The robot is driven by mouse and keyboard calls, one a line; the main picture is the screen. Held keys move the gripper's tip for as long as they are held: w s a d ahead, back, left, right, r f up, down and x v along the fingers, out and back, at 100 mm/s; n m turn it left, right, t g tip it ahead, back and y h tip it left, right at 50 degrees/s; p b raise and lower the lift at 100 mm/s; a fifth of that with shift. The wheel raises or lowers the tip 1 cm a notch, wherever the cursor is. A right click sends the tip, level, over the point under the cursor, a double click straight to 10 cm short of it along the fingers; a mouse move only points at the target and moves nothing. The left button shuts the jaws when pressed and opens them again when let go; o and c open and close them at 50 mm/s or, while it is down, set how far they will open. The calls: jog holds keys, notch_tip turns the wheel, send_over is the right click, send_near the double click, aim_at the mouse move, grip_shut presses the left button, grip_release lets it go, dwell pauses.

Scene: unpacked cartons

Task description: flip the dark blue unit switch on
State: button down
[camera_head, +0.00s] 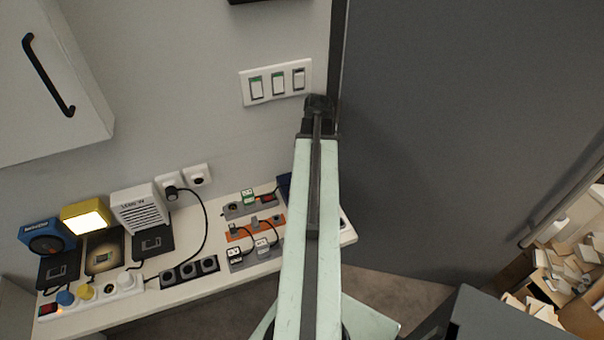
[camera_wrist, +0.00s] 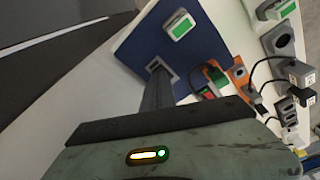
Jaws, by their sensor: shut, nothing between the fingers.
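The dark blue unit (camera_wrist: 204,50) is a flat panel on the white bench, large in the wrist view. In the head view only a sliver of it (camera_head: 284,184) shows beside my arm. A white block with a green face (camera_wrist: 180,25) sits on its far part. A light-framed fitting (camera_wrist: 160,67) sits nearer my gripper; I cannot tell its switch position. My gripper (camera_wrist: 157,80) is shut and empty, its dark fingers reaching over the blue panel to this fitting. The fingertips cover part of it; contact is unclear. In the head view my arm hides the gripper.
Grey and orange units (camera_head: 255,229) with plugs and cables stand to the left on the bench (camera_head: 205,300). A white three-switch plate (camera_head: 277,83) is on the wall. A dark grey panel (camera_head: 440,130) rises to the right of my arm.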

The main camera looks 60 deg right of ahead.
jog(key=shift+f+b, duration=0.8)
jog(key=shift+b, duration=0.05)
dwell(0.5)
notch_tip(320, 180, up, 7)
jog(key=p, duration=0.7)
dwell(0.4)
